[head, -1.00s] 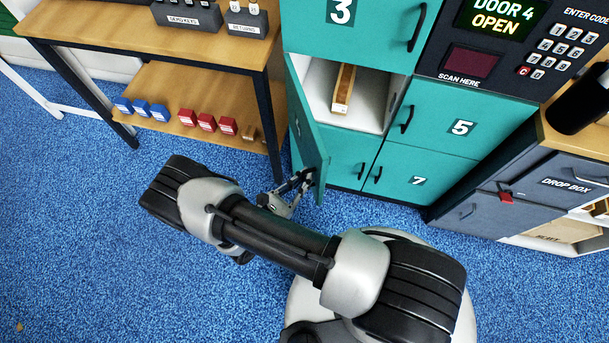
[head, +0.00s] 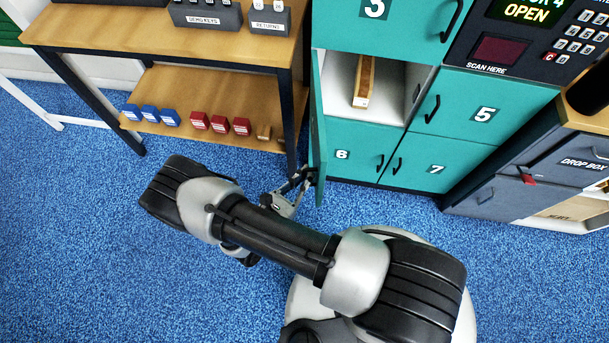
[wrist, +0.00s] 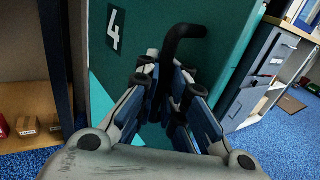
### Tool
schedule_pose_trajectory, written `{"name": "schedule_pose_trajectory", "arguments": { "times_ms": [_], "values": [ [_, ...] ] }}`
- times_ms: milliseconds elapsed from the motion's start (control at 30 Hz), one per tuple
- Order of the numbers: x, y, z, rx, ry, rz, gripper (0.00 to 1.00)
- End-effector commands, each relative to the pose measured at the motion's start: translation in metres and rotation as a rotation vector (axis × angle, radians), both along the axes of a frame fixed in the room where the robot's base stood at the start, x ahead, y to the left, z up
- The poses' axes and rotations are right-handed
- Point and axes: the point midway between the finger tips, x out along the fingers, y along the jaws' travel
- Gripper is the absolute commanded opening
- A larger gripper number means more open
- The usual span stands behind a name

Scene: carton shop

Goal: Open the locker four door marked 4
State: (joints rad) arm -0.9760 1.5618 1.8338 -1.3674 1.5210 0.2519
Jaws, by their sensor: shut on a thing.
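The locker four door (head: 317,135) is teal and stands swung out wide from the locker, seen nearly edge-on in the head view. Its number 4 label shows in the wrist view, on the door face (wrist: 125,65). My gripper (head: 306,180) is at the door's outer edge. In the wrist view my gripper (wrist: 168,95) is shut on the black door handle (wrist: 183,38), whose upper bend sticks out above the fingers. The open compartment (head: 388,90) is white inside and holds a long wooden-coloured box (head: 362,85).
A wooden shelf unit (head: 165,55) stands close left of the door, with blue blocks (head: 150,115) and red blocks (head: 220,124) on its lower board. Door 5 (head: 485,115) and a keypad panel reading OPEN (head: 525,12) are right. Blue carpet lies clear in front.

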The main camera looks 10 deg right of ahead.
Motion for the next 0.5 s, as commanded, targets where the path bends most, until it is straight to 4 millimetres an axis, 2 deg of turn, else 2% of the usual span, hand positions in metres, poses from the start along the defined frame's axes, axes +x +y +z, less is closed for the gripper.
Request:
{"name": "schedule_pose_trajectory", "arguments": {
  "times_ms": [200, 233, 333, 500],
  "values": [
    [-0.0034, -0.0025, -0.0025, -0.004, 0.011, -0.006, 0.00],
    [-0.0034, -0.0025, -0.0025, -0.004, 0.011, -0.006, 0.10],
    [-0.0029, -0.0020, -0.0024, -0.003, 0.010, -0.004, 0.17],
    [-0.0017, -0.0011, -0.0016, -0.001, 0.006, -0.003, 0.18]
  ]
}}
